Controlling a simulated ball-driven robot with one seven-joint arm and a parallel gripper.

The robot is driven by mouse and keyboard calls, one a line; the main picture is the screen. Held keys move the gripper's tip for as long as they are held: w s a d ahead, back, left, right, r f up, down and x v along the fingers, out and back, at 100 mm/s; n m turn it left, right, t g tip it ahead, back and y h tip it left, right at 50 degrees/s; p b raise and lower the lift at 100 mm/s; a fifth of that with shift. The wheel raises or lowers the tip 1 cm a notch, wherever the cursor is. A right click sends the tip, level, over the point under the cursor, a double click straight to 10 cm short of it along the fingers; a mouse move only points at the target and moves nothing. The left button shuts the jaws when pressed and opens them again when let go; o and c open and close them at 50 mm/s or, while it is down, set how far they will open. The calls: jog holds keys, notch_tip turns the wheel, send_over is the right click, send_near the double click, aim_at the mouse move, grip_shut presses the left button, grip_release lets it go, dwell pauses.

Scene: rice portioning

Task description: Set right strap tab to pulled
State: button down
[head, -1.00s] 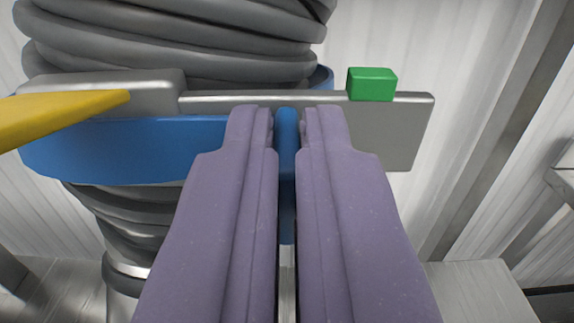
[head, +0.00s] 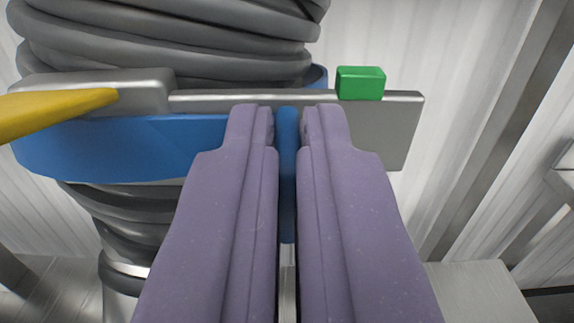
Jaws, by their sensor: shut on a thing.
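My gripper (head: 288,125), with two purple fingers, is shut on a narrow blue tab (head: 287,165) that hangs upright between the fingertips. A wide blue strap (head: 110,150) wraps around a ribbed grey hose. A grey metal plate (head: 390,135) crosses in front of the strap, behind the fingertips, and a green block (head: 360,83) sits on its top edge at the right. My fingers hide part of the plate and the strap. I cannot tell how the tab joins the strap behind the fingers.
A yellow lever (head: 55,110) reaches in from the left, over a grey metal block (head: 145,92). The ribbed grey hose (head: 170,45) fills the upper left. Pale corrugated walls stand behind. A grey box-like surface (head: 480,285) lies at lower right.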

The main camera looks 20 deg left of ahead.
jog(key=d, duration=0.1)
jog(key=w+d, duration=0.1)
jog(key=shift+d+r, duration=0.15)
jog(key=shift+d, duration=0.2)
jog(key=c, duration=1.2)
grip_release()
jog(key=shift+a, duration=0.15)
jog(key=shift+c, duration=0.2)
jog(key=shift+s, duration=0.1)
jog(key=p+v, duration=0.1)
jog(key=v, duration=0.6)
jog(key=shift+s+p, duration=0.3)
jog(key=shift+p, duration=0.1)
